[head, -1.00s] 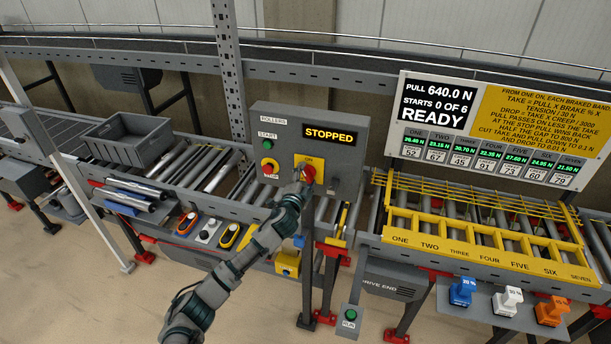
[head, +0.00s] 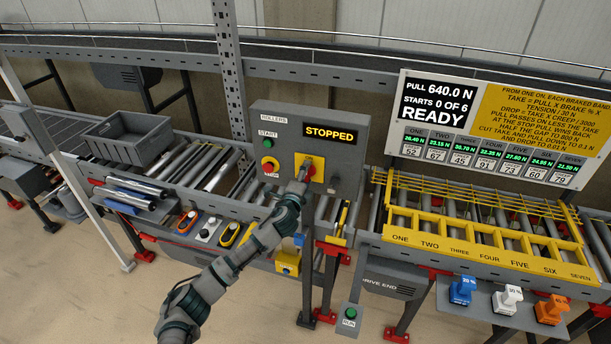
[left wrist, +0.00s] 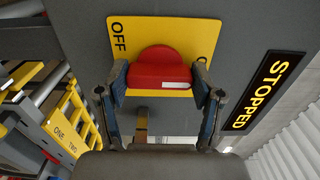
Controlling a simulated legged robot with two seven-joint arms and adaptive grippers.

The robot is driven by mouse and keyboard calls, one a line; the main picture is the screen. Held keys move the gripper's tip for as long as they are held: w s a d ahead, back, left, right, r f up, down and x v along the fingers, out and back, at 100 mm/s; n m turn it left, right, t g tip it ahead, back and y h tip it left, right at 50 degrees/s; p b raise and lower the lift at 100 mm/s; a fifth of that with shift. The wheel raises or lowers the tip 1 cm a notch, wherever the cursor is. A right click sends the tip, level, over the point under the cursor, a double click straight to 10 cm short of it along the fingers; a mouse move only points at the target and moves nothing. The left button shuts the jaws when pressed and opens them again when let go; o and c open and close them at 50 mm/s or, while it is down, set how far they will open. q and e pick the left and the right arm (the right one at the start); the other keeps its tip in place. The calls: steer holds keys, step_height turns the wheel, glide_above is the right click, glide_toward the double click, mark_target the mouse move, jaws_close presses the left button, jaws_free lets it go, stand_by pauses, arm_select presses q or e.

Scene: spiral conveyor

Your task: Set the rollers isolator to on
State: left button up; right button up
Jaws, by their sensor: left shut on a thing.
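The rollers isolator is a red rotary knob (head: 309,171) on a yellow plate (head: 318,163) on the grey ROLLERS panel. My left gripper (head: 303,174) is at the knob and hides part of it in the head view. In the left wrist view the red knob (left wrist: 160,68) sits between both fingers of my left gripper (left wrist: 161,82), which is shut on it. The OFF label (left wrist: 119,37) is left of the knob there, and a mostly hidden label is at its right. A white mark (left wrist: 176,85) shows on the knob's lower right edge. My right gripper is not in view.
The panel's display (head: 330,134) reads STOPPED. A green START button (head: 268,144) and a red stop button (head: 269,167) are left of the isolator. A grey tote (head: 128,137) and a yellow guard frame (head: 480,225) stand on the conveyor.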

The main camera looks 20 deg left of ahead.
arm_select(q)
steer(key=shift+d+f, duration=0.1)
steer(key=shift+f, duration=0.15)
steer(key=o, duration=1.1)
steer(key=shift+o, duration=0.2)
steer(key=shift+r, duration=0.1)
steer(key=shift+s, duration=0.3)
steer(key=s, duration=1.1)
steer(key=shift+s+a, duration=0.15)
steer(key=shift+a, duration=0.05)
